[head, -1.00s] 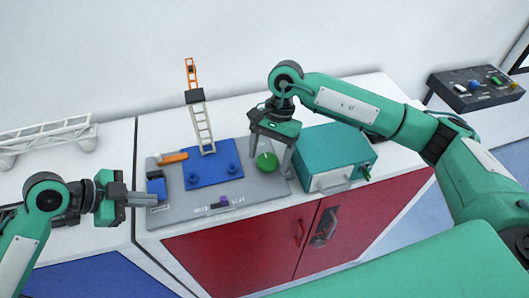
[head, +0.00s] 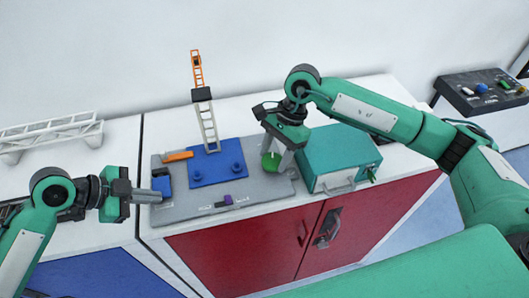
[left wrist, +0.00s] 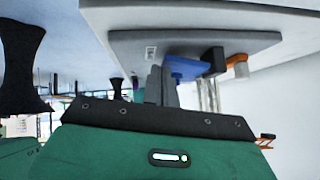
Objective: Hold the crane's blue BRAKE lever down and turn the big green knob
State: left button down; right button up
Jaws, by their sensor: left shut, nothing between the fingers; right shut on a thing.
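The blue BRAKE lever (head: 162,184) is at the left end of the grey crane panel (head: 240,187). My left gripper (head: 158,197) is shut and empty, with its fingertips right at the lever's near side; I cannot tell whether they touch it. The left wrist view shows those fingers (left wrist: 161,86) beside a blue part (left wrist: 187,68). The big green knob (head: 269,161) is at the panel's right. My right gripper (head: 276,154) points down and is shut on the knob, hiding part of it.
An orange handle (head: 178,156) and a small purple part (head: 227,200) are also on the panel. A teal box (head: 338,155) with a handle stands close right of my right gripper. A white truss (head: 50,132) lies at far left. A dark control box (head: 482,92) is at far right.

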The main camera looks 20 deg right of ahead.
jog(key=m, duration=0.2)
jog(key=m+t, duration=0.2)
jog(key=m, duration=0.1)
jog(key=shift+s+d+m+y, duration=0.1)
jog(key=shift+s+m+y, duration=0.15)
jog(key=shift+m+y, duration=0.05)
jog(key=m+t, duration=0.1)
jog(key=m, duration=0.3)
jog(key=shift+s+t, duration=0.15)
jog(key=shift+t, duration=0.25)
jog(key=m+t, duration=0.1)
jog(key=m, duration=0.2)
jog(key=m+h, duration=0.1)
jog(key=m, duration=0.1)
jog(key=shift+s+a+m+t+h, duration=0.2)
jog(key=shift+m+t+h, duration=0.1)
jog(key=shift+m+t, duration=0.1)
jog(key=m+h, duration=0.1)
jog(key=m, duration=0.3)
jog(key=shift+a+m+t+h, duration=0.15)
jog(key=shift+m+t+h, duration=0.25)
jog(key=o, duration=1)
